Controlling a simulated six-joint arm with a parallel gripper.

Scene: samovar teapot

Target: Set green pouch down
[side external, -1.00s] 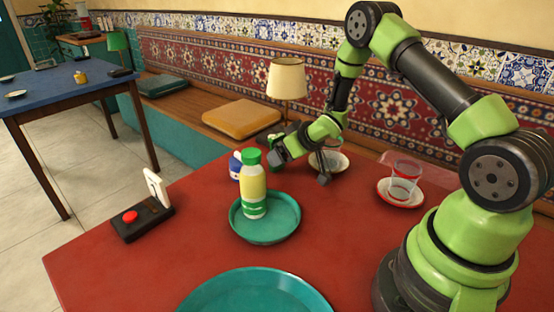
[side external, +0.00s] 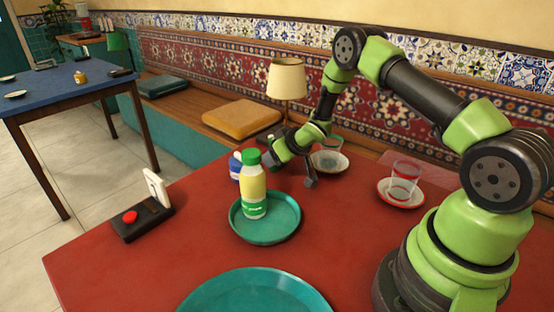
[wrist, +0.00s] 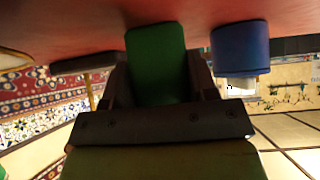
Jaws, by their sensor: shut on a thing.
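The green pouch (wrist: 157,62) shows in the wrist view between my two fingers, with the red tabletop close beyond it. My gripper (side external: 290,172) is shut on the pouch and sits low over the red table, behind and right of the small teal tray. In the side view the pouch is hidden or cannot be told apart from my green gripper. I cannot tell whether the pouch touches the table.
A blue bottle (side external: 235,166), also in the wrist view (wrist: 240,50), stands close beside my gripper. A yellow-green bottle (side external: 253,188) stands on the teal tray (side external: 280,228). A glass on a saucer (side external: 329,165) is just right. Bare red table (side external: 340,225) lies in front.

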